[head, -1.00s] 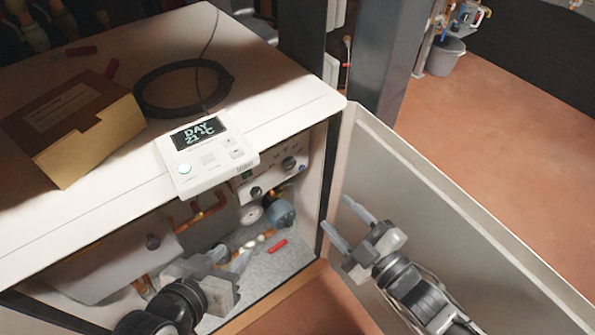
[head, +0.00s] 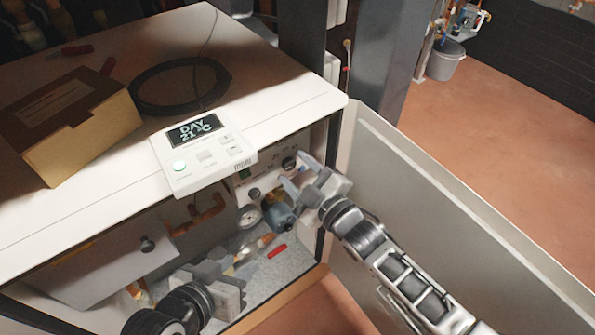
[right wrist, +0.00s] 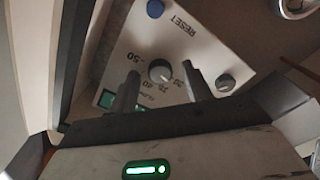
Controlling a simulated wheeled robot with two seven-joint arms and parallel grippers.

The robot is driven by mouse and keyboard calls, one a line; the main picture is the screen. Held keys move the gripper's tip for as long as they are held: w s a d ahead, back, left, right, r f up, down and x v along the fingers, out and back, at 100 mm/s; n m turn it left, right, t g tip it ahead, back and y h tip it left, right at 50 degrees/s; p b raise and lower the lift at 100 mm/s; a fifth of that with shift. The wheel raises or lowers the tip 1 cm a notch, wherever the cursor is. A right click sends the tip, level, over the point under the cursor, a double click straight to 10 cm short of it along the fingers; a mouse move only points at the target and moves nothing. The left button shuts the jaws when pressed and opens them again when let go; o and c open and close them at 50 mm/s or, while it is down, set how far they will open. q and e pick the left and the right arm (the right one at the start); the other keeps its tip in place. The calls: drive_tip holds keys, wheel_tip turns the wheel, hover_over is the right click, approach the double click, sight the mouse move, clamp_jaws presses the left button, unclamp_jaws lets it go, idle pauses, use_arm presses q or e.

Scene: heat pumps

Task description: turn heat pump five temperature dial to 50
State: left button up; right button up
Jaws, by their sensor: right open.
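A round dark dial (right wrist: 160,70) with a light pointer sits on a grey control panel (right wrist: 185,50); numbers, 50 among them, are printed around it. In the head view the dial (head: 288,163) is inside the open cabinet, under its top. My right gripper (right wrist: 164,78) is open, its two fingertips on either side of the dial; I cannot tell whether they touch it. In the head view my right gripper (head: 297,174) reaches in past the door. My left gripper (head: 242,272) is low in front of the cabinet; its finger gap is unclear.
A second knob (right wrist: 226,82) and a blue reset button (right wrist: 155,9) are on the same panel.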

drive_tip(key=c, duration=1)
drive_tip(key=shift+o, duration=0.2)
